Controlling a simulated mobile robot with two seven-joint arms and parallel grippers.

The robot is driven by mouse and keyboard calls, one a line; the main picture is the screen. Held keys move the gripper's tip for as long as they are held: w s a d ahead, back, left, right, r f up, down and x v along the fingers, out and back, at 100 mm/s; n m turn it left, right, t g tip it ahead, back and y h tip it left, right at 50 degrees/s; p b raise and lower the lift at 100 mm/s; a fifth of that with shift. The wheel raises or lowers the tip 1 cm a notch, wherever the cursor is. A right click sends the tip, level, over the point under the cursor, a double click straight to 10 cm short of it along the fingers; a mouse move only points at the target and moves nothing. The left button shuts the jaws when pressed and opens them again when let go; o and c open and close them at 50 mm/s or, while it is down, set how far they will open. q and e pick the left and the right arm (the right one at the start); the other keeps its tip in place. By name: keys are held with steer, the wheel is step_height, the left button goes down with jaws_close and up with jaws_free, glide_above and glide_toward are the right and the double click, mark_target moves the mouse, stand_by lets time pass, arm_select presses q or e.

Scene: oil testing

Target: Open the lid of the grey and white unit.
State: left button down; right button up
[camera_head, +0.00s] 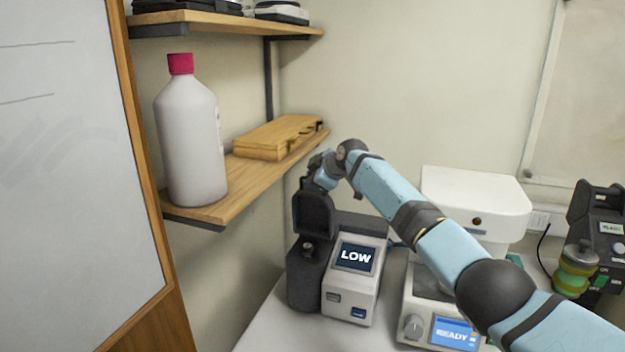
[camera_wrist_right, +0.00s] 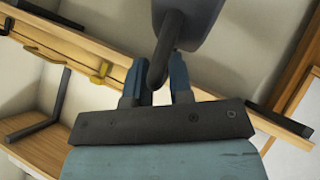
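The grey and white unit (camera_head: 352,286) stands on the white bench, its screen reading LOW. Its dark grey lid (camera_head: 316,213) is raised roughly upright above the dark left part, and a small dark knob-like part (camera_head: 308,247) shows below it. My right gripper (camera_head: 318,168) is at the top of the lid. In the right wrist view its blue fingers (camera_wrist_right: 159,82) are on both sides of the curved dark handle (camera_wrist_right: 170,45) of the lid and look closed on it. My left gripper is not in view.
A wooden shelf (camera_head: 240,187) with a white red-capped bottle (camera_head: 190,135) and a wooden box (camera_head: 278,137) is left of and behind the lid. A white device with a READY screen (camera_head: 454,333) stands right of the unit, partly under my right arm. Another dark instrument (camera_head: 603,225) is far right.

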steer(key=shift+d, duration=0.1)
steer(key=b+v, duration=0.2)
steer(key=v, duration=1.1)
steer(key=shift+s+r+b, duration=0.25)
steer(key=shift+s+b, duration=0.05)
steer(key=shift+d, duration=0.1)
